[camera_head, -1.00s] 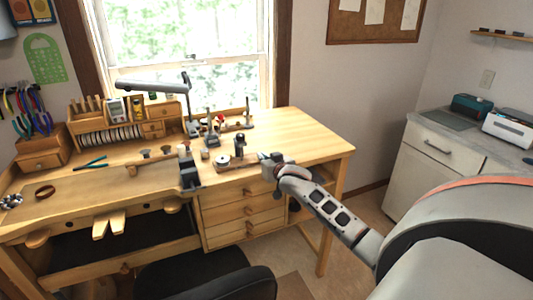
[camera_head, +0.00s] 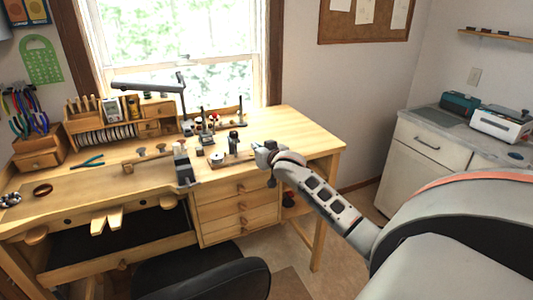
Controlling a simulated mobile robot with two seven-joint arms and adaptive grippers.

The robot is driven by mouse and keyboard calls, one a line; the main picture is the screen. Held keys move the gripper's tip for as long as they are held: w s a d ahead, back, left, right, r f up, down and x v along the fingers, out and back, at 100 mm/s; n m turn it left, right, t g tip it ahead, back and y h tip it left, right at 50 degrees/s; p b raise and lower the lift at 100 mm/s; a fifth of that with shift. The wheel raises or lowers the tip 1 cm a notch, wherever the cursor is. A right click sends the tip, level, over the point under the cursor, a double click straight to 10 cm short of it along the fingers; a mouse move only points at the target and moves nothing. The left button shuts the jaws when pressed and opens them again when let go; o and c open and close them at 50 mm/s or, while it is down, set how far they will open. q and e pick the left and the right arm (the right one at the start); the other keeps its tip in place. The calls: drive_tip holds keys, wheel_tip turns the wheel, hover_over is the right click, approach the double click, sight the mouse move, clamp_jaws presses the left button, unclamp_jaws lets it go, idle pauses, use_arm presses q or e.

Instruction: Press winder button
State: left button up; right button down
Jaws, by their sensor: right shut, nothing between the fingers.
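A small device that looks like the winder (camera_head: 233,143) has a dark upright part on a flat wooden base, near the front edge of the wooden workbench. Its button is too small to make out. My right gripper (camera_head: 259,151) is shut and empty, at the right end of this base and above the bench's front edge. I cannot tell whether it touches the base. My left gripper is not in view.
The wooden workbench (camera_head: 295,136) is bare to the right of the device. A dark vise-like block (camera_head: 185,172) stands to its left, and small tools stand behind it. A lamp arm (camera_head: 150,87) hangs over the back. A black chair (camera_head: 215,280) is in front.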

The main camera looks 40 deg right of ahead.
drive_tip(key=shift+s, duration=0.55)
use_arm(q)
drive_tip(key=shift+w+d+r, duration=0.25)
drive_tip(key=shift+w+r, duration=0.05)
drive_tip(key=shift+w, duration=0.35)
use_arm(e)
drive_tip(key=v, duration=0.7)
drive_tip(key=shift+r, duration=0.25)
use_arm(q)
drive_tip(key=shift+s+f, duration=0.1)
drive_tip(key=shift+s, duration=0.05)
